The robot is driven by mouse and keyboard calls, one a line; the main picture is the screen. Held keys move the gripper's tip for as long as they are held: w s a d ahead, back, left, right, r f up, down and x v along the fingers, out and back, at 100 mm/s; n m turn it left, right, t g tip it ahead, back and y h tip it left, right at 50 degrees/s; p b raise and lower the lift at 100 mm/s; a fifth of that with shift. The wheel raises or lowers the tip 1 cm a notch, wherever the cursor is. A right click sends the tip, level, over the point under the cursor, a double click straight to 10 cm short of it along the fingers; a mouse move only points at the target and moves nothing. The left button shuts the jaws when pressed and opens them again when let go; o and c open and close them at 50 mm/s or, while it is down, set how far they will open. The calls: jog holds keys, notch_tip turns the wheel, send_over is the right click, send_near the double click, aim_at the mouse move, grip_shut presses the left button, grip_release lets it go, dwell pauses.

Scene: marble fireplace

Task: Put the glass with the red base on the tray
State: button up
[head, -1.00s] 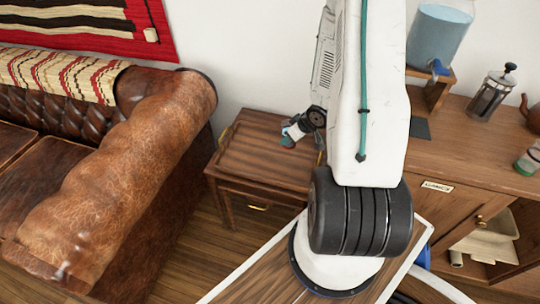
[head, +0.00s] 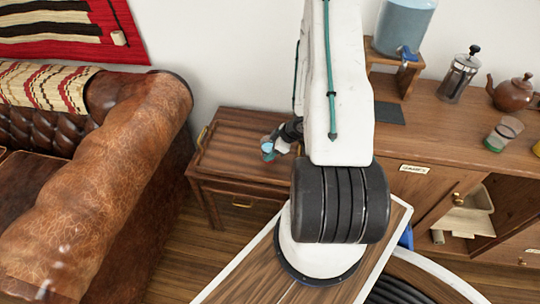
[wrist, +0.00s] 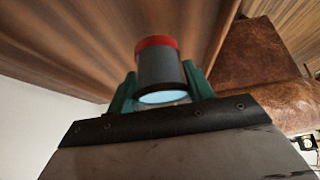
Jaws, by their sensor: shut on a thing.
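The glass with the red base (wrist: 158,72) is held between the green fingers of my gripper (wrist: 163,92) in the wrist view. Its red end points away from the wrist, toward a brown wooden surface, and a pale blue round end faces the camera. In the head view my gripper (head: 275,147) is over the right part of the wooden tray (head: 230,140), with a pale blue bit of the glass (head: 267,147) showing. The tray has brass handles and rests on a small side table. The gap between glass and tray cannot be told. My arm hides the tray's right end.
A brown leather sofa (head: 110,190) stands close on the left. On the right, a wooden cabinet (head: 440,140) carries a blue water dispenser (head: 403,25), a French press (head: 458,75), a teapot (head: 512,93) and a green-based glass (head: 500,137). Most of the tray's visible left part is clear.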

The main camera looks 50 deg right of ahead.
jog(key=shift+f, duration=1.45)
jog(key=shift+f, duration=0.15)
jog(key=o, duration=1.3)
